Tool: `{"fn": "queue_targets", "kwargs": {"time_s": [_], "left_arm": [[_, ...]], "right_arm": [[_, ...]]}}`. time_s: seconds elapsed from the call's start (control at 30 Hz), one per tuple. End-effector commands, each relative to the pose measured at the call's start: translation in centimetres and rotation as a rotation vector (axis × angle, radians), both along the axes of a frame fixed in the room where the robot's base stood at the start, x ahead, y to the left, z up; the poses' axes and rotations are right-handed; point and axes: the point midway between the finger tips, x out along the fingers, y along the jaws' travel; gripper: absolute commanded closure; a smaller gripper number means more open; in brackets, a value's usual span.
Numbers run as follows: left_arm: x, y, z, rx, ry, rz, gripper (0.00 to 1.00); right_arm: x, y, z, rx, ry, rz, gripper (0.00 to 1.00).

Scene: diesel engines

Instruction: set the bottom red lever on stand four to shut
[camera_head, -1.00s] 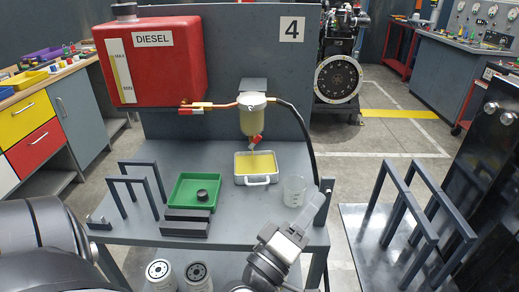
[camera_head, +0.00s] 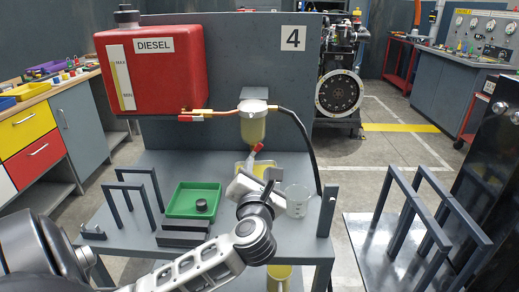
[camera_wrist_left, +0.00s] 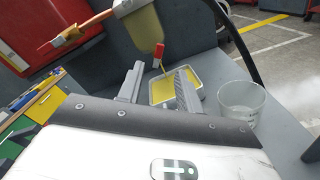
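Stand four has a grey panel with a "4" sign (camera_head: 293,39). The bottom red lever (camera_head: 257,148) hangs under the fuel filter bowl (camera_head: 253,128). In the left wrist view the lever (camera_wrist_left: 159,50) points down and a thin yellow stream shows below it. My left gripper (camera_head: 262,180) is in front of and below the lever, over the tray. In the left wrist view its two fingers (camera_wrist_left: 158,86) are apart and empty, with the lever beyond them, roughly in line with the gap. It does not touch the lever. My right gripper is out of view.
A white tray of yellow liquid (camera_wrist_left: 170,96) lies beyond the fingers, with a clear beaker (camera_head: 297,200) to its right. A green tray (camera_head: 180,203) and dark blocks lie left. Another red lever (camera_head: 190,118) sits under the red diesel tank (camera_head: 160,75). A black hose (camera_head: 307,150) hangs right.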

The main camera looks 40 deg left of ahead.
Motion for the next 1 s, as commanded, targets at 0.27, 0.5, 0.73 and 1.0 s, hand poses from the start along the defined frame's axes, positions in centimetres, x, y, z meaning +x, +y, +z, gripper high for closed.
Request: {"fn": "queue_targets", "kwargs": {"time_s": [0.27, 0.5, 0.73, 1.0], "left_arm": [[4.5, 3.9, 0.1, 0.004, -0.001, 0.003, 0.65], [6.6, 5.6, 0.0, 0.002, -0.001, 0.001, 0.65], [7.0, 5.9, 0.0, 0.002, 0.0, 0.0, 0.65], [6.9, 5.9, 0.0, 0.001, 0.0, 0.001, 1.0]], "right_arm": [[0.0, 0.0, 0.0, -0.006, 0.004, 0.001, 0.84], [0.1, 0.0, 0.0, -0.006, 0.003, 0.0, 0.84], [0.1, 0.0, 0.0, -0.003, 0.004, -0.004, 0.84], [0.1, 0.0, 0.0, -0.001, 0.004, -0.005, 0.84]]}}
